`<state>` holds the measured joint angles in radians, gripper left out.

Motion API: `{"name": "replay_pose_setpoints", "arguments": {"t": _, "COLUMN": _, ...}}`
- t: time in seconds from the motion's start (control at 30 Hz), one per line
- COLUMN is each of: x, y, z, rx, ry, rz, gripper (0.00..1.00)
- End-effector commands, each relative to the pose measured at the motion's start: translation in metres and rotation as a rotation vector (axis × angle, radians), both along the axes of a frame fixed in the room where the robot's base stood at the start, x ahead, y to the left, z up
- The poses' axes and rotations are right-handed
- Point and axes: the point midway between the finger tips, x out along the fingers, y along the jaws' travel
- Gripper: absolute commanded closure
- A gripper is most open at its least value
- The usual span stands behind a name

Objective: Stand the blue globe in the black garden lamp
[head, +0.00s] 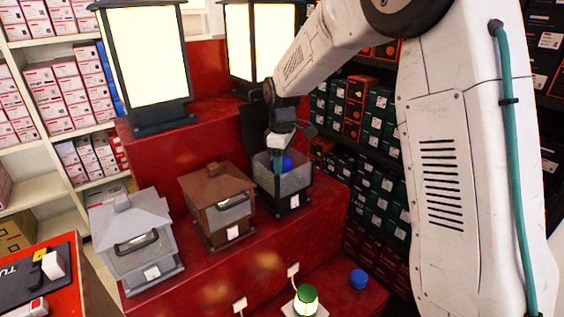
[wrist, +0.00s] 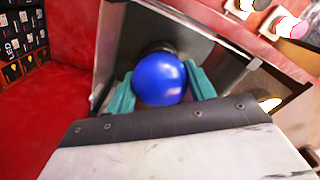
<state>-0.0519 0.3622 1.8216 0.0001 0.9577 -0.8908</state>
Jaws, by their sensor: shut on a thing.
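The black garden lamp (head: 268,187) stands on the red step at the right of a row of three. Its top is open and its walls are clear panes. My gripper (head: 278,156) reaches down into its top opening from above. Its teal fingers (wrist: 161,88) are shut on the blue globe (wrist: 160,78), one on each side. In the head view the globe (head: 287,163) shows at about the level of the lamp's upper rim, partly hidden by my gripper and the pane. I cannot tell whether it touches the lamp's floor.
A brown lamp (head: 217,205) stands close left, then a grey lamp (head: 133,240). Large lit lanterns (head: 147,62) stand on the higher step behind. A green lit lamp (head: 306,300) and another blue round piece (head: 358,279) are on the lower step. Box shelves flank the display.

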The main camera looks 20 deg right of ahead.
Motion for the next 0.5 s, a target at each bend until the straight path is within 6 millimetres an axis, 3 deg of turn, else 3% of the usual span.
{"name": "replay_pose_setpoints", "arguments": {"t": 0.4, "x": 0.0, "y": 0.0, "z": -0.0066, "rx": 0.0, "ry": 0.0, "rz": 0.0, "gripper": 0.69}}
{"name": "replay_pose_setpoints", "arguments": {"t": 0.43, "x": 0.0, "y": 0.0, "z": -0.0068, "rx": 0.0, "ry": 0.0, "rz": 0.0, "gripper": 0.43}}
{"name": "replay_pose_setpoints", "arguments": {"t": 0.5, "x": 0.0, "y": 0.0, "z": -0.0066, "rx": 0.0, "ry": 0.0, "rz": 0.0, "gripper": 0.24}}
